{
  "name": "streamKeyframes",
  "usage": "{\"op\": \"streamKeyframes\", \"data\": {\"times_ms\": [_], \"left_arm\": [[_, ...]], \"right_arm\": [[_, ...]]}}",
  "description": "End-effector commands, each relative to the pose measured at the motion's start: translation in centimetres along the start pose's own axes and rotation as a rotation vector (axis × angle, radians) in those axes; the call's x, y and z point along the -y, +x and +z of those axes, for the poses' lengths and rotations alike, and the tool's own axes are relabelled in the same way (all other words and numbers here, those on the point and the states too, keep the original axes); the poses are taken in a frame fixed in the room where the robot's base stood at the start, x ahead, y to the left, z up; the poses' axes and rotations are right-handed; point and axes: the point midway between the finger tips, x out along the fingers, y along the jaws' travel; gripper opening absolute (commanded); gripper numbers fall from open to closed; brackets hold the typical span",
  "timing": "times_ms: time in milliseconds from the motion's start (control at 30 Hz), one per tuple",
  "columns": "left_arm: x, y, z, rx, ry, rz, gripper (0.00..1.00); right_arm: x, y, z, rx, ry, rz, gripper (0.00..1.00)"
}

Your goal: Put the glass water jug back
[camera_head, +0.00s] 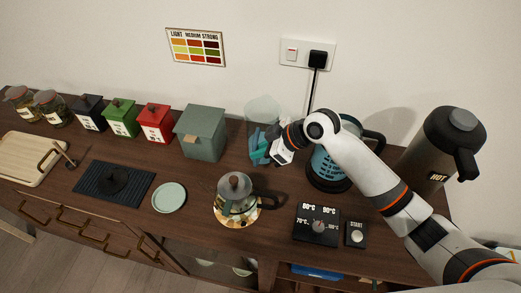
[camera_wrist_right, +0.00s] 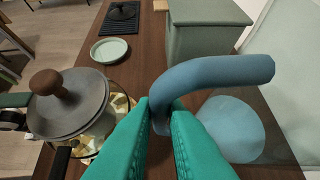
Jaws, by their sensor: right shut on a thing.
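The glass water jug (camera_head: 262,110) is clear, with blue in its lower part. It stands near the wall, right of the grey-green box; I cannot tell whether its bottom touches the counter. My right gripper (camera_head: 263,146) is shut on its blue handle. In the right wrist view the blue handle (camera_wrist_right: 222,72) lies between the teal fingers (camera_wrist_right: 160,118), and the jug's body shows behind it with a pale blue round area. The fingers and arm hide part of the jug in the head view. My left gripper is not in view.
A glass teapot (camera_head: 236,190) stands on a patterned mat in front. A blue kettle (camera_head: 325,165) is partly behind my right arm. The grey-green box (camera_head: 202,134) is left of the jug. A control panel (camera_head: 316,226) lies front right; a HOT flask (camera_head: 440,145) stands right.

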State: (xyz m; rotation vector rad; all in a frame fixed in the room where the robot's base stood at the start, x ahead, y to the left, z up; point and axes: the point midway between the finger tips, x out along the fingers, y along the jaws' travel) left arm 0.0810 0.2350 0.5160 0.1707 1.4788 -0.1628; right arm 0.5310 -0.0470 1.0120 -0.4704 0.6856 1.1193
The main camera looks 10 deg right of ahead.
Motion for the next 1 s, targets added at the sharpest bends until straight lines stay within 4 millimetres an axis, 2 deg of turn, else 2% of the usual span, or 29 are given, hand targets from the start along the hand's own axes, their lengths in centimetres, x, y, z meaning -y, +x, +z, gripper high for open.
{"op": "streamKeyframes", "data": {"times_ms": [433, 467, 567, 867, 1000], "left_arm": [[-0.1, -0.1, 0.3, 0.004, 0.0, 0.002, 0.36], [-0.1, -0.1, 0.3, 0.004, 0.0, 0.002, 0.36], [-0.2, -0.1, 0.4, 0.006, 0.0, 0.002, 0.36], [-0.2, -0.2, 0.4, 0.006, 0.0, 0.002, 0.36], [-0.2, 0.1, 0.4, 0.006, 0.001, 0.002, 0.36]], "right_arm": [[0.1, 0.7, -0.6, 0.007, -0.006, -0.005, 0.0], [0.0, 0.8, -0.8, 0.001, -0.001, -0.001, 0.17], [0.0, 0.8, -0.8, 0.0, -0.001, -0.001, 0.34], [0.0, 0.7, -0.7, 0.0, -0.001, -0.001, 0.34], [0.1, -0.4, -0.7, 0.001, -0.004, -0.004, 0.34]]}}
